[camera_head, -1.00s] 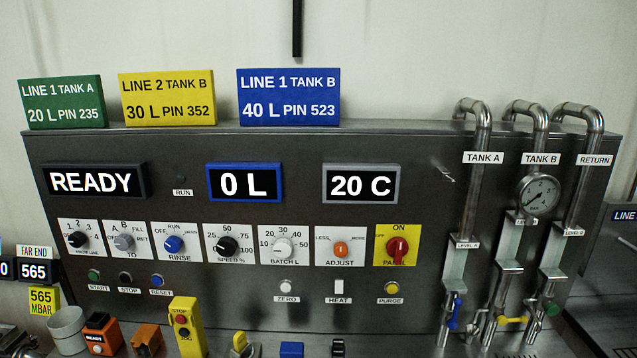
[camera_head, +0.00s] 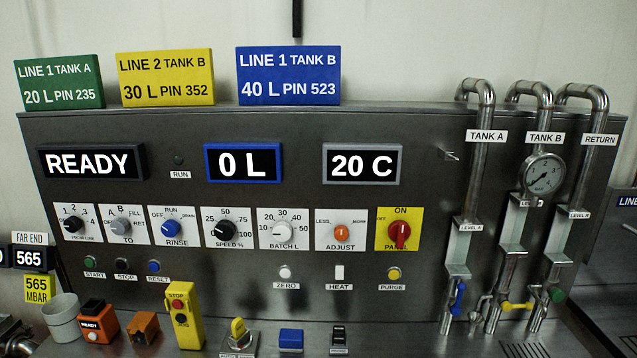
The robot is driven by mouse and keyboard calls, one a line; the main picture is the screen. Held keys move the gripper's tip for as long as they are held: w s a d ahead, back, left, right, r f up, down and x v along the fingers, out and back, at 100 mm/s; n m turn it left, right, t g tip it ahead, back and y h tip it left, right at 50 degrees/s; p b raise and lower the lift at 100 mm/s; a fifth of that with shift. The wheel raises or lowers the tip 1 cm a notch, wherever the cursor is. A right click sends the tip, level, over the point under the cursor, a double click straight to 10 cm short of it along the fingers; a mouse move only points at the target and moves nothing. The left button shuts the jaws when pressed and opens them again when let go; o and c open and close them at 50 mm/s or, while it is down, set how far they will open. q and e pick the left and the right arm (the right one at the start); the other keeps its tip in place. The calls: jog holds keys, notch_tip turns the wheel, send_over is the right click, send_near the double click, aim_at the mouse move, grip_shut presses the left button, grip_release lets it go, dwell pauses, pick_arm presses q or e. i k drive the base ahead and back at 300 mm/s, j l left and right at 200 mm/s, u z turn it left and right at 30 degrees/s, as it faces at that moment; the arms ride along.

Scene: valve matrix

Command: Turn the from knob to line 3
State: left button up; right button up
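The from knob (camera_head: 73,224) is a black knob on a white plate labelled FROM LINE at the far left of the knob row. Numbers 1 to 4 ring it. Its pointer looks turned toward the upper left, but it is too small to tell the exact number. The panel (camera_head: 330,270) is a steel console, and its READY display (camera_head: 92,162) is above the knob. Neither of my grippers is in view.
Beside it are the TO knob (camera_head: 121,227) and rinse knob (camera_head: 171,227). Below are start, stop and reset buttons (camera_head: 121,265). A grey cup (camera_head: 62,322), orange boxes and a yellow stop box (camera_head: 184,316) stand on the ledge. Pipes (camera_head: 480,170) rise at right.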

aim_at(73, 224)
jog(key=u, duration=1.3)
